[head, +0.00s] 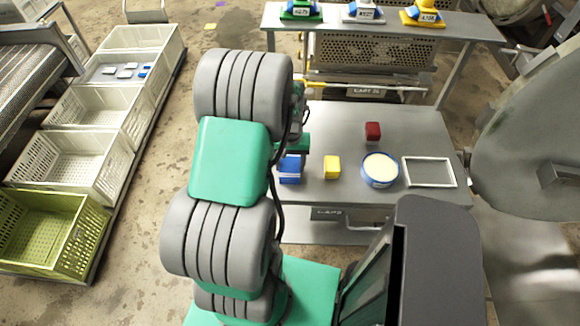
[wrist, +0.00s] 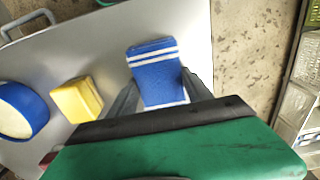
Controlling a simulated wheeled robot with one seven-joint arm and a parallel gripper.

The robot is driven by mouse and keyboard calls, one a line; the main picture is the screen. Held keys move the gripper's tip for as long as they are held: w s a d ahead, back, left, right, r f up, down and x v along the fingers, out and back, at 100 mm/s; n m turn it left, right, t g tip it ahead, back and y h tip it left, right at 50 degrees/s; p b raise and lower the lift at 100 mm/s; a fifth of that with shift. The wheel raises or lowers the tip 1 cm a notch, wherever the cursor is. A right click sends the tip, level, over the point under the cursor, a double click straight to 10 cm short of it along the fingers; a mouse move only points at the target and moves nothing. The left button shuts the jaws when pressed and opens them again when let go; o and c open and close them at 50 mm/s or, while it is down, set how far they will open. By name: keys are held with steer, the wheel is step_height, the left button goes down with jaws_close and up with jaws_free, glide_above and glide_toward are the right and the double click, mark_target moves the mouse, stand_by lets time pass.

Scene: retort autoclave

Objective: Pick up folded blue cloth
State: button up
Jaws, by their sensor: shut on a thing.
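The folded blue cloth (head: 289,171) with white stripes is at the left side of the grey table (head: 420,125). In the wrist view the cloth (wrist: 156,72) stands between the two fingers of my gripper (wrist: 158,92). The gripper is shut on it, with a finger against each side. In the head view my arm hides most of the gripper (head: 291,150). I cannot tell whether the cloth is touching the table or just above it.
A yellow block (head: 332,167) is close to the right of the cloth. Further right are a red block (head: 373,131), a blue round tub (head: 380,170) with pale contents and a white frame (head: 429,172). Crates (head: 90,160) line the left. A round metal door (head: 530,140) is at the right.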

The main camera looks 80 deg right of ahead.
steer(key=shift+r, duration=0.1)
steer(key=shift+r, duration=0.3)
steer(key=s+a+r+b, duration=0.2)
steer(key=s+r, duration=0.4)
steer(key=s+a+r+b, duration=0.2)
steer(key=s+r, duration=0.4)
steer(key=s, duration=0.1)
steer(key=shift+a+r, duration=0.15)
steer(key=shift+a, duration=0.25)
